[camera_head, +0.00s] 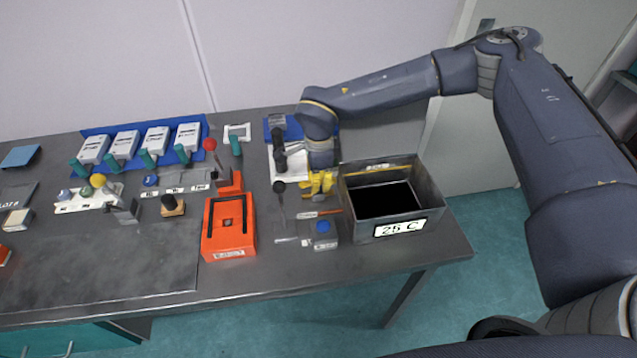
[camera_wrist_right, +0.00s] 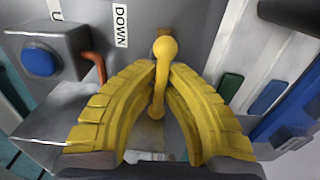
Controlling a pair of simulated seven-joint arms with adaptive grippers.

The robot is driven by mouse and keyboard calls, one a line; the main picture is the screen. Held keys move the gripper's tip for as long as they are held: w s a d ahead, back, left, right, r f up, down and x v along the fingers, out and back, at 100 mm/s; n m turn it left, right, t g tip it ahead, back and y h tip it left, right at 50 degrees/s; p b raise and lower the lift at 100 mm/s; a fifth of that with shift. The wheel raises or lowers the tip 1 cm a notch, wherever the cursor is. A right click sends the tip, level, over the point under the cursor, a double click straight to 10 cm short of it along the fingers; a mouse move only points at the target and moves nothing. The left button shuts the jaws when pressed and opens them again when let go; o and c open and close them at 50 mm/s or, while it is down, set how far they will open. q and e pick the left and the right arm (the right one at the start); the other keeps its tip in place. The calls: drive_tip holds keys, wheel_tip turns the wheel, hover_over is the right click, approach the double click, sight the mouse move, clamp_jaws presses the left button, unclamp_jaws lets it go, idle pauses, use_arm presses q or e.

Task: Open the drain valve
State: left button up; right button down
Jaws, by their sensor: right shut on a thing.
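My right gripper (camera_head: 320,184), with yellow fingers, is beside the left wall of the metal bath (camera_head: 432,192) labelled "25 C". In the right wrist view its fingers (camera_wrist_right: 161,68) are shut on a yellow lever with a round ball end (camera_wrist_right: 166,48). The lever runs between the two fingers, and its ball shows at the fingertips. In the head view the gripper covers this lever. I cannot read a label on the lever, so whether it is the drain valve's handle is not certain. My left gripper is not in view.
A grey box with a blue button (camera_head: 323,227) stands close to the gripper, near the table's front edge; the button also shows in the wrist view (camera_wrist_right: 40,60). An orange case (camera_head: 228,245), a black-knobbed lever (camera_head: 281,205) and a red-knobbed lever (camera_head: 210,145) stand to the left.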

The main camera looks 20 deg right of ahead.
drive_tip(key=c, duration=1.5)
unclamp_jaws()
drive_tip(key=shift+r, duration=6.05)
